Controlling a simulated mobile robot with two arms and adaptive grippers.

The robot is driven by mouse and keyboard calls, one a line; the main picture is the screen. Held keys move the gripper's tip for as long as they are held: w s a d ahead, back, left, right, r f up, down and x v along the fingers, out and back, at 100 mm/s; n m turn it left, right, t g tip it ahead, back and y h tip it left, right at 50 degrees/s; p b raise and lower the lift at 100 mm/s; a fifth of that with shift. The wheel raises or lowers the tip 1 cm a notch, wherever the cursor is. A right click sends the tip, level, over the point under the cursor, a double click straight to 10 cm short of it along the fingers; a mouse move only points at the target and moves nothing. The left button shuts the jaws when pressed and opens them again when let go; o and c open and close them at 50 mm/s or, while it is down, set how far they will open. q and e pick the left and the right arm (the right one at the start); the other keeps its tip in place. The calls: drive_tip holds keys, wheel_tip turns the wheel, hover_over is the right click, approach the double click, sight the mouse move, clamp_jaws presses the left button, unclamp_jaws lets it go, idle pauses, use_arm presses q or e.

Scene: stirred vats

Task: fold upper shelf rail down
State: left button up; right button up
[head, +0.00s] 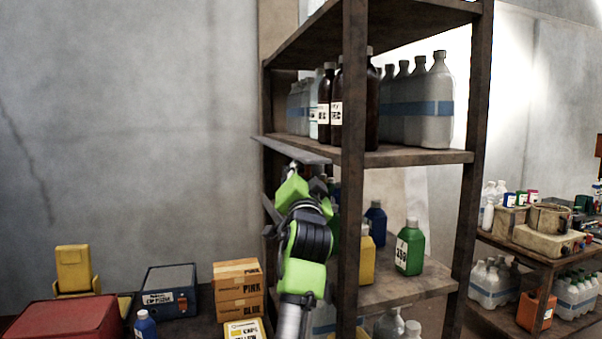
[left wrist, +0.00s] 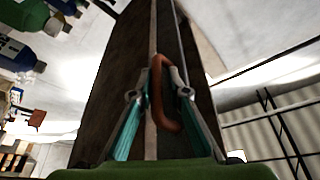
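The upper shelf rail (head: 290,150) is a flat grey-brown bar along the front left side of the shelf with the brown bottles. It sticks out about level with the shelf board. My left gripper (head: 312,172) is just below the rail in the head view. In the left wrist view, an orange-brown loop handle (left wrist: 160,95) stands out from the dark underside of the rail (left wrist: 130,75). The left gripper's fingers (left wrist: 163,80) come together on both sides of the handle and appear closed on it. My right gripper is in neither view.
The upper shelf holds brown bottles (head: 371,100) and clear bottles (head: 432,105). A lower rail (head: 270,208), a green jug (head: 409,250) and a yellow jug (head: 366,260) are below. A shelf post (head: 352,200) stands right of my arm. Boxes (head: 238,290) stand at lower left.

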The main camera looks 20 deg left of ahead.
use_arm(q)
drive_tip(key=shift+s, duration=0.1)
drive_tip(key=v, duration=0.7)
drive_tip(key=shift+s, duration=0.15)
drive_tip(key=shift+f, duration=0.1)
